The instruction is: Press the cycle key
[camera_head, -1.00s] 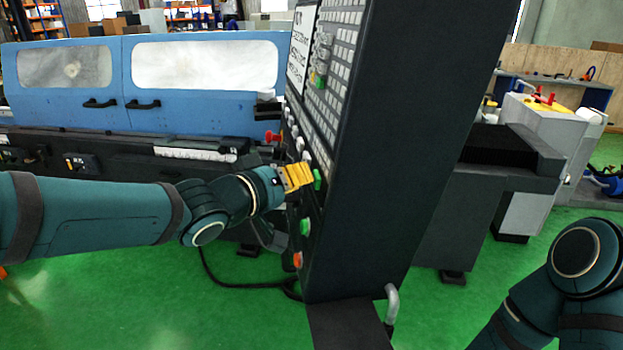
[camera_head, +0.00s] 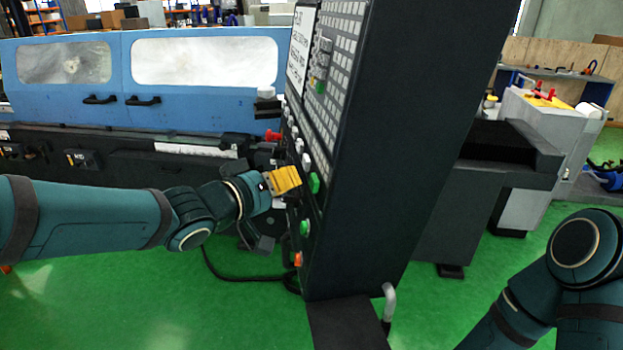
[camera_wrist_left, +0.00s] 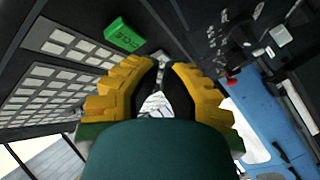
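The control cabinet (camera_head: 400,130) stands tall and dark in the middle of the head view. Its left-facing panel carries a large green button (camera_head: 314,183), a lower green button (camera_head: 305,227) and an orange button (camera_head: 298,259). I cannot read which is the cycle key. My left gripper (camera_head: 298,177), with yellow fingers, is just left of the large green button, apart from it. In the left wrist view its fingertips (camera_wrist_left: 165,64) come together and hold nothing. A green button (camera_wrist_left: 124,34) shows there, up and left of the tips. My right gripper is out of view.
White knobs (camera_head: 305,160) sit just above the large green button, and rows of grey keys (camera_head: 343,60) fill the upper panel. A blue-covered grinder (camera_head: 200,110) stands behind on the left. A grey pipe handle (camera_head: 390,303) sticks out low on the cabinet. Green floor is open in front.

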